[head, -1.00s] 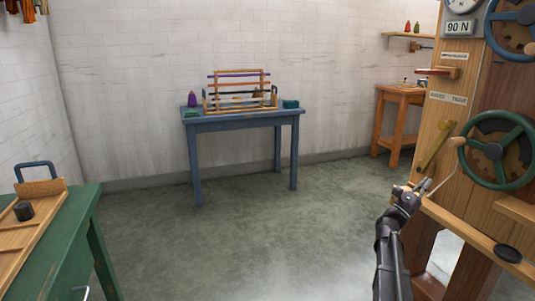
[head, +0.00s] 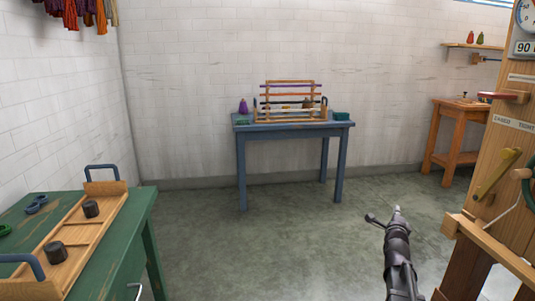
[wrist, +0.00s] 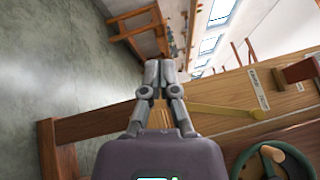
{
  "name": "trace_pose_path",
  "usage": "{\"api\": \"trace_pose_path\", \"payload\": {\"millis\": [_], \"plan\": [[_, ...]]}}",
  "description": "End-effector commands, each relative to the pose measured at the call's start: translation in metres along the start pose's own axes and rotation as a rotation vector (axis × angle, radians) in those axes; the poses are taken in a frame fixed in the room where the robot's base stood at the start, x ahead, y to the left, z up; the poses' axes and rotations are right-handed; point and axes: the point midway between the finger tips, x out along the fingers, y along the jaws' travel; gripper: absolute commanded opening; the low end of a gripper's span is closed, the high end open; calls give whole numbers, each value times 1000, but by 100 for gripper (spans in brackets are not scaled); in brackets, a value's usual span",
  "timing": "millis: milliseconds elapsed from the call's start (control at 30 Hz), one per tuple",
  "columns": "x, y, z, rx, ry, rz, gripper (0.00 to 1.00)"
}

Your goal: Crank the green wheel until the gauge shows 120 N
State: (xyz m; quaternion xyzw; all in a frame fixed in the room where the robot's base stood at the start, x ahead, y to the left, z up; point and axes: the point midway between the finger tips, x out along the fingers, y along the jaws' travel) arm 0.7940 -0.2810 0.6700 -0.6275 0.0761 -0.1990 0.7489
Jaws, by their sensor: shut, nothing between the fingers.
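The green wheel (head: 529,188) is cut off at the right edge of the head view, with only a sliver of its rim showing. More of it shows at the bottom right of the wrist view (wrist: 268,164). The gauge (head: 526,18) is mostly cut off at the top right. The plate under it (head: 525,48) reads 90, its right end out of view. My gripper (head: 384,216) is shut and empty, over open floor left of the wooden post (head: 510,148). In the wrist view its fingers (wrist: 160,66) are together, apart from the wheel.
A brass lever (head: 497,174) and a red-handled lever (head: 503,96) are on the post. A wooden rail (head: 492,250) juts out below. A green table (head: 145,205) with a wooden tray (head: 72,232) stands left. A blue table (head: 290,131) with a loom stands behind. Floor between is clear.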

Motion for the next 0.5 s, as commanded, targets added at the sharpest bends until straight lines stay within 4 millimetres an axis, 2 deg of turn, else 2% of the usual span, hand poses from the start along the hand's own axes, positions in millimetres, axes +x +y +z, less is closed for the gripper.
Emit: {"api": "trace_pose_path", "payload": {"millis": [33,200,367,500], "plan": [[-7,6,15,-57,-30,58,0],[-31,39,55,-273,-145,258,0],[-62,68,86,-481,-275,432,0],[-96,90,108,-660,-405,573,0]]}}
